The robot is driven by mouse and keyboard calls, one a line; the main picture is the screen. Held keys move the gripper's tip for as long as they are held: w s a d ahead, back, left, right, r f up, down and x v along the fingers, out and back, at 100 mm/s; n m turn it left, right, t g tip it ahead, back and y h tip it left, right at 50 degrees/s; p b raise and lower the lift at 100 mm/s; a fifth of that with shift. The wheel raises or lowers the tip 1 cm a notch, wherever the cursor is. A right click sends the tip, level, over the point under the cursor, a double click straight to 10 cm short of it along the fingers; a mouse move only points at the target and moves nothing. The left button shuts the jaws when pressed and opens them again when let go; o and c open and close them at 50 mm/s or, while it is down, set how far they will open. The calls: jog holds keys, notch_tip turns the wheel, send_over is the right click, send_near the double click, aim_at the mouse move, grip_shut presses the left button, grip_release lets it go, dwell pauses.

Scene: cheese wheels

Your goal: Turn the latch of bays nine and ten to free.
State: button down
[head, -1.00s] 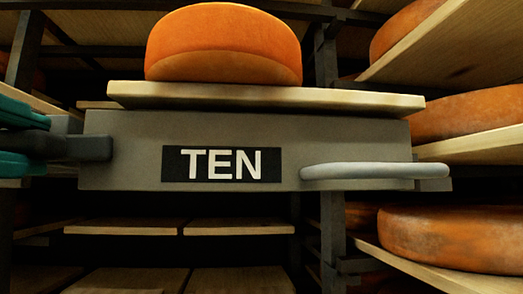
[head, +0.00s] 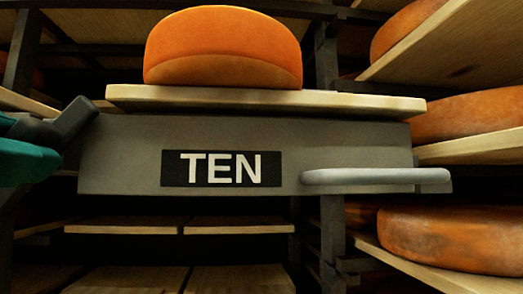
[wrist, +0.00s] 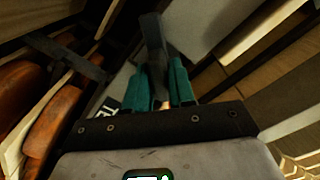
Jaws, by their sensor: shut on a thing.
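The dark latch lever (head: 72,118) is at the left end of the grey TEN front (head: 125,165) in the head view. It slants, with its outer end up and to the right. My gripper (head: 22,150), with teal fingers, is at the left picture edge, partly cut off. In the wrist view, my gripper (wrist: 160,75) is shut on the lever (wrist: 152,38), which sticks out beyond the two fingers. The latch's pivot is hidden. No label for bay nine shows.
An orange cheese wheel (head: 223,48) sits on a wooden board (head: 350,103) above the front. A pale grey bar handle (head: 375,176) projects at its right. Shelves with more wheels (head: 455,238) stand close at the right. Empty boards (head: 122,227) lie below.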

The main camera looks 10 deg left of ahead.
jog(key=n+p, duration=0.1)
jog(key=n, duration=0.3)
jog(key=shift+f+n+p, duration=0.1)
jog(key=shift+n+p, duration=0.3)
jog(key=shift+n, duration=1.7)
jog(key=c, duration=1)
grip_release()
jog(key=shift+c, duration=0.2)
jog(key=b+v, duration=0.3)
jog(key=v, duration=0.8)
